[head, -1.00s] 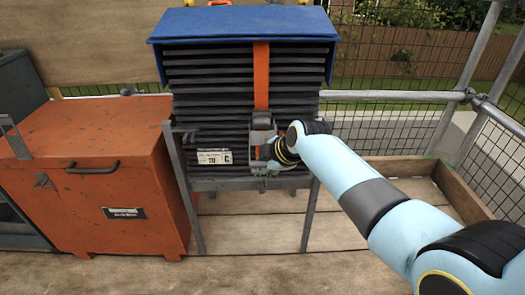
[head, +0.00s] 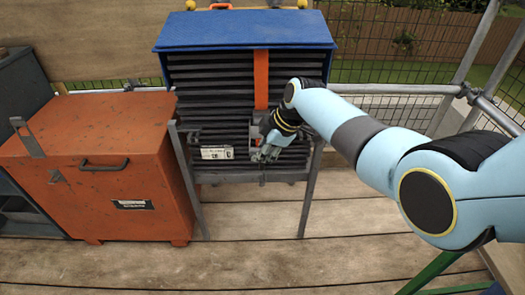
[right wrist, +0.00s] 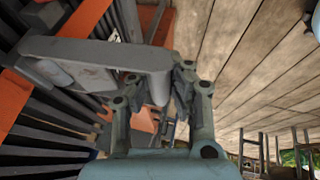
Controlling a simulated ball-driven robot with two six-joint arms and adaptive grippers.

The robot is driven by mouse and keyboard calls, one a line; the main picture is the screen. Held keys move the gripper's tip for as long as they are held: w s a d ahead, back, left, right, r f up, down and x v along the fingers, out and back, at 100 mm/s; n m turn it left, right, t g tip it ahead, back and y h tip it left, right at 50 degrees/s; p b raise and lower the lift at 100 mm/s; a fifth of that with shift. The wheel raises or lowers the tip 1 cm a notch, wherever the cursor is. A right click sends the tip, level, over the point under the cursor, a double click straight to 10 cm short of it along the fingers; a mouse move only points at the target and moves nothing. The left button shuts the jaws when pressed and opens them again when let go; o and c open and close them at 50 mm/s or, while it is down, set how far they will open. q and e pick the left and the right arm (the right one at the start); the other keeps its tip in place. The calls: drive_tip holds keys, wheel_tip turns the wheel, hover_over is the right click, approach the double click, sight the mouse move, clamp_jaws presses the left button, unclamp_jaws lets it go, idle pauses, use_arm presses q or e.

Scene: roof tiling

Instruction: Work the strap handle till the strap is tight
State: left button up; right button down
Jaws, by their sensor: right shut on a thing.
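The orange strap (head: 261,78) runs down the front of a stack of dark tiles (head: 205,105) under a blue cover (head: 245,30). At its lower end is the grey ratchet (head: 257,124), partly hidden behind my right gripper (head: 265,153). The gripper points down at the front of the stack. In the right wrist view its fingers (right wrist: 158,88) are shut on the grey strap handle (right wrist: 95,52), which passes between them. The handle's exact angle is hard to tell in the head view. My left gripper is not in view.
The stack stands on a grey metal stand (head: 305,205). A worn orange chest (head: 110,185) stands close on the left. A mesh fence and rail (head: 375,90) run behind. The plank floor (head: 250,220) in front is clear.

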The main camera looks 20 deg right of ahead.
drive_tip(key=shift+w, duration=0.1)
drive_tip(key=c, duration=1.2)
unclamp_jaws()
drive_tip(key=v, duration=1.2)
